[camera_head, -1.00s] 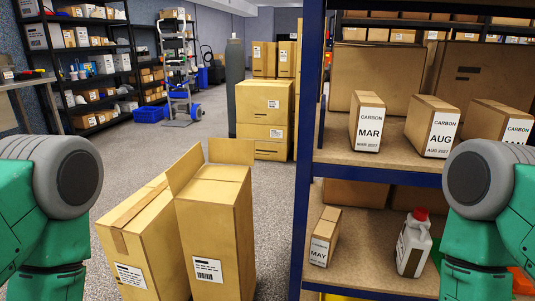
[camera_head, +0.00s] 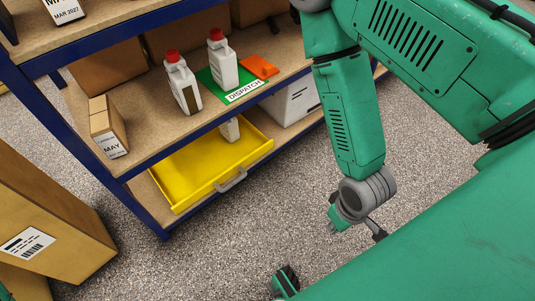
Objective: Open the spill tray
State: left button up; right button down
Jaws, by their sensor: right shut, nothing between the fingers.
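The yellow spill tray (camera_head: 185,180) sits on the lowest level of the blue-framed shelf, its front near the shelf's front edge. I cannot tell how far it is drawn out. Its grey handle (camera_head: 231,181) is on the front face, with nothing holding it. A white container (camera_head: 230,129) stands at the tray's back, partly hidden by the shelf above. My right gripper (camera_head: 336,222) hangs at the end of the green arm, over the floor to the right of the handle and apart from it. It is shut and empty. My left gripper is not in view.
The shelf above holds two white red-capped jugs (camera_head: 184,88), a green DISPATCH mat (camera_head: 236,90), an orange item (camera_head: 260,66) and a MAY carton (camera_head: 107,128). A white box (camera_head: 290,100) is right of the tray. A tall carton (camera_head: 50,225) stands left. Speckled floor (camera_head: 215,245) lies clear in front.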

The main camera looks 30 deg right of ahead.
aim_at(187, 175)
jog(key=z, duration=0.45)
jog(key=i+l+u, duration=0.1)
jog(key=i+l, duration=0.2)
jog(key=i+l+u, duration=0.15)
jog(key=i+l, duration=0.2)
jog(key=i+l+u, duration=0.1)
jog(key=i+l, duration=0.15)
jog(key=l, duration=0.3)
